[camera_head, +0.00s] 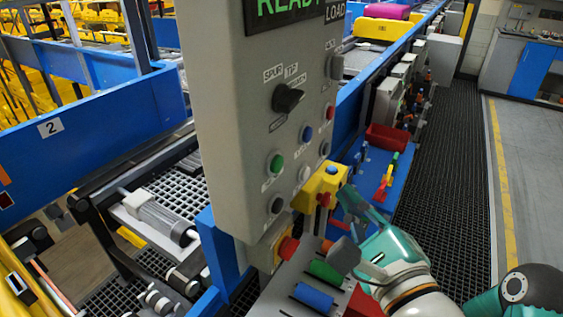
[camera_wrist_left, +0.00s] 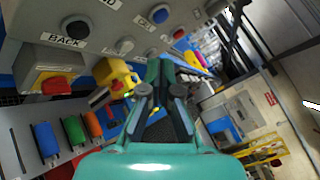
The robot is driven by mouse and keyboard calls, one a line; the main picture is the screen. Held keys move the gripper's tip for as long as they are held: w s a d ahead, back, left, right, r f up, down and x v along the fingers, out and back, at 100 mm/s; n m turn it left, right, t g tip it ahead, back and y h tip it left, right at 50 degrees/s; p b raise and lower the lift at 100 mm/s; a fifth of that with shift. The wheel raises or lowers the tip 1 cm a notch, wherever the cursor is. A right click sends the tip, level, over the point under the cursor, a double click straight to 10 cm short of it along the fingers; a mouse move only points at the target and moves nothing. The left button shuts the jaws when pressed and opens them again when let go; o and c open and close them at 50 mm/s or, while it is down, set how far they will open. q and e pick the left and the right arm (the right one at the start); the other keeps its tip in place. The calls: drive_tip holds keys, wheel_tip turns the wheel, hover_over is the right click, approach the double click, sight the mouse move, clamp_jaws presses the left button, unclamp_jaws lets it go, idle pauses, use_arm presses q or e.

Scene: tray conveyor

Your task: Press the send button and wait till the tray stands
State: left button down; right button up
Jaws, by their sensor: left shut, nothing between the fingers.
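The grey control panel (camera_head: 235,120) stands in the middle of the head view, its display (camera_head: 290,10) reading READY. It carries a green button (camera_head: 276,163); the label under it is too small to read there. In the left wrist view a label ending in "ND" is cut by the top edge. The black button (camera_wrist_left: 75,27) is labelled BACK. My left gripper (camera_head: 349,200) is shut and empty, right of the panel's lower part near a yellow box (camera_head: 320,187), apart from the green button. Its closed fingers show in the wrist view (camera_wrist_left: 166,75). My right gripper is out of view.
A yellow tray-like piece with a pink item (camera_head: 382,29) is on the line behind. The dark grated walkway (camera_head: 445,170) is clear.

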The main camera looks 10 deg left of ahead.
sight(277, 164)
use_arm(q)
drive_tip(key=shift+s+d+r, duration=0.25)
drive_tip(key=shift+d+r, duration=0.1)
drive_tip(key=shift+r, duration=0.4)
drive_tip(key=shift+t, duration=0.3)
drive_tip(key=w+a+b, duration=0.1)
drive_tip(key=w+a, duration=0.2)
drive_tip(key=a, duration=0.5)
drive_tip(key=shift+w, duration=0.2)
drive_tip(key=shift+a, duration=0.1)
idle(0.6)
drive_tip(key=shift+w+a+b, duration=0.2)
drive_tip(key=shift+a+b, duration=0.1)
drive_tip(key=shift+a, duration=0.1)
